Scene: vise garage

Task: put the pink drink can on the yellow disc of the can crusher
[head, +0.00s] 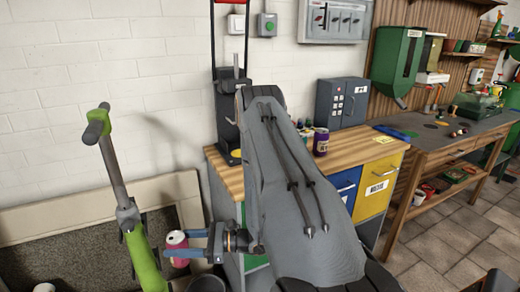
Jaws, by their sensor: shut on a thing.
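The pink drink can (176,242) with a pale top is upright at the lower left, beside a green scooter-like object. My gripper (180,244) has blue fingers shut on the can, holding it left of the wooden bench and below its top. The can crusher (225,105) is a dark upright frame against the white wall at the back of the bench. A small part of its yellow disc (236,153) shows at its foot; my arm hides the rest.
The wooden bench (228,178) carries a purple can (321,142), small items and a grey keypad box (341,102). The green scooter-like object (146,262) stands close left of the can. A second workbench (450,138) is at the right.

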